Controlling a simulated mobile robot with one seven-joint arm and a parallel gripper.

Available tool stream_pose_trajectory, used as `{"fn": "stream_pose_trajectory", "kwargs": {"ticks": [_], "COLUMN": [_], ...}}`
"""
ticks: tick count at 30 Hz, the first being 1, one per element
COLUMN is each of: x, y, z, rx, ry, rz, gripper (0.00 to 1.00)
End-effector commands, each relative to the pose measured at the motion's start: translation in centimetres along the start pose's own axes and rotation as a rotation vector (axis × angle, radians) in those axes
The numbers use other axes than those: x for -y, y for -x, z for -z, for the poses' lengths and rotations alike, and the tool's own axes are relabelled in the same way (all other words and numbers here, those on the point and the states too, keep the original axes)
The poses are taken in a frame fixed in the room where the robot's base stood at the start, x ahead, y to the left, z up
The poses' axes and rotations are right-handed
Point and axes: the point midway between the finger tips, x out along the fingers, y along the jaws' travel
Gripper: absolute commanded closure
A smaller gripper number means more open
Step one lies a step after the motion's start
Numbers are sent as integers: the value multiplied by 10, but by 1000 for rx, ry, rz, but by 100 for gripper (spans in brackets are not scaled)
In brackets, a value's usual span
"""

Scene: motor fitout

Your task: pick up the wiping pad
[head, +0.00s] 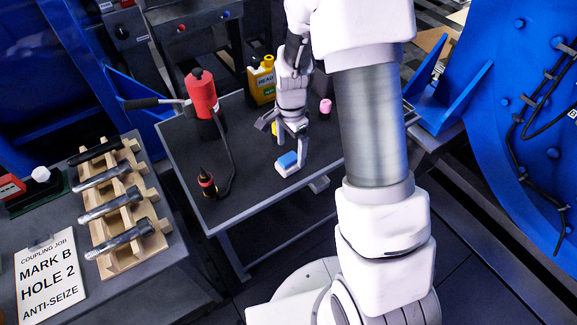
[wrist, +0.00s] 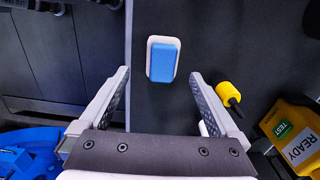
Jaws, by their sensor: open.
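The wiping pad (head: 287,164) is a small block with a blue top and a white base. It lies on the dark grey table (head: 245,192) near its front edge. In the wrist view the pad (wrist: 162,60) lies ahead of my fingers, roughly midway between their lines. My gripper (head: 291,134) is open and empty, pointing down above the table just behind the pad. Both fingers (wrist: 158,88) show in the wrist view, spread wide on either side, not touching the pad.
A red hand pump (head: 203,97) with a hose stands at the table's left. A yellow box (head: 262,82) stands behind my gripper and a small pink item (head: 325,106) to its right. A yellow knobbed item (wrist: 228,93) lies right of my fingers. A bolt rack (head: 124,207) stands on the left bench.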

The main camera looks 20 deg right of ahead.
Motion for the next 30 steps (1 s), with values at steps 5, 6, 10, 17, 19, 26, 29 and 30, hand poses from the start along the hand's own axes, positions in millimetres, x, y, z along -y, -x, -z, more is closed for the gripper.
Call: {"fn": "stream_pose_trajectory", "kwargs": {"ticks": [5, 6, 10, 17, 19, 26, 29, 30], "x": [0, 0, 2, 3, 3, 3, 3, 3], "y": [-10, -14, -33, -56, -55, -55, -55, -55], "z": [-1, -1, -4, -5, -5, -5, -5, -5], "rx": [0, 1, 1, 0, 0, 0, 0, 0], "ry": [0, 0, 0, 0, 0, 0, 0, 0], "rz": [-1, -2, -1, 0, 0, 0, 0, 0], "gripper": [3, 3, 3, 3, 3, 24, 42, 49]}}
